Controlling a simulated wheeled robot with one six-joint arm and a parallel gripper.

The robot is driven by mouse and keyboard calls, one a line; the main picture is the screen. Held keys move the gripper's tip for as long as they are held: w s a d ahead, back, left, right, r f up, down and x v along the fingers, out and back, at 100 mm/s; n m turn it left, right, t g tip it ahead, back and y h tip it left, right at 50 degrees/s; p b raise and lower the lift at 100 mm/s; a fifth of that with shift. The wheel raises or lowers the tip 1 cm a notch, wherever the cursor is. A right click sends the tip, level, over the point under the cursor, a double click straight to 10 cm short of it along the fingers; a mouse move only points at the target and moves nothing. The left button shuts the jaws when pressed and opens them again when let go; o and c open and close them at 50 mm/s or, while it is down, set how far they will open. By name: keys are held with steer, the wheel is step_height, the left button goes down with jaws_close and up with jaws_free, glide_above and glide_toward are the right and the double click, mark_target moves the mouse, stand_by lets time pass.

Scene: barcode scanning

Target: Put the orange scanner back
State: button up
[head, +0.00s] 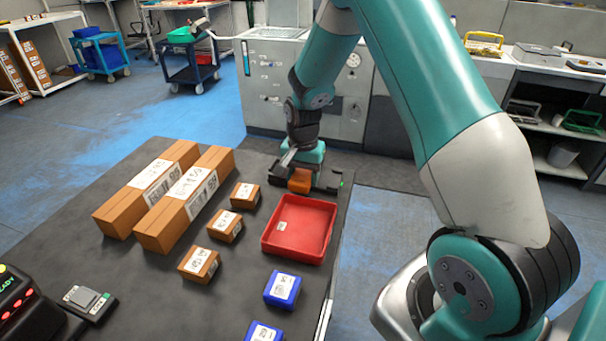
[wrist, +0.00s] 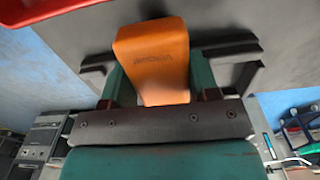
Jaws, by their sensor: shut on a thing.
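The orange scanner (wrist: 152,50) is held between the two fingers of my gripper (wrist: 157,80) in the wrist view. In the head view the scanner (head: 300,180) shows as a small orange block in my gripper (head: 302,184), at the far right end of the dark table, just behind the red tray. Its lower part is hidden, so I cannot tell whether it touches the table or a holder. A dark bracket-like frame (wrist: 250,75) shows beside the fingers in the wrist view.
The empty red tray (head: 270,245) stands in front of my gripper. Two long boxes (head: 140,195) and several small brown boxes (head: 199,263) lie to the left. Blue boxes (head: 283,288) lie near the right edge. A dark device (head: 30,310) stands at the front left.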

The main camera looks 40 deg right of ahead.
mark_target(303, 173)
steer(key=shift+f, duration=0.1)
steer(key=shift+f, duration=0.15)
steer(key=o, duration=0.8)
step_height(303, 173, up, 11)
steer(key=b, duration=0.2)
steer(key=s+a+r+n+y, duration=0.1)
steer(key=s+a+r+n, duration=0.35)
steer(key=a, duration=0.25)
steer(key=s+a+r+n+y, duration=0.1)
steer(key=s+a+r+n, duration=0.3)
steer(key=s+a, duration=0.25)
steer(key=s+a+n, duration=0.2)
steer(key=s+n, duration=0.1)
steer(key=s, duration=0.2)
steer(key=s+a+r+n+y, duration=0.1)
steer(key=s+a+n, duration=0.2)
steer(key=s, duration=0.2)
steer(key=s+a+n+y, duration=0.1)
steer(key=s+a+n, duration=0.1)
steer(key=s, duration=0.3)
steer(key=shift+s+a+r+n, duration=0.15)
steer(key=shift+a+r+n, duration=0.1)
steer(key=shift+a+n, duration=0.25)
steer(key=shift+d, duration=0.1)
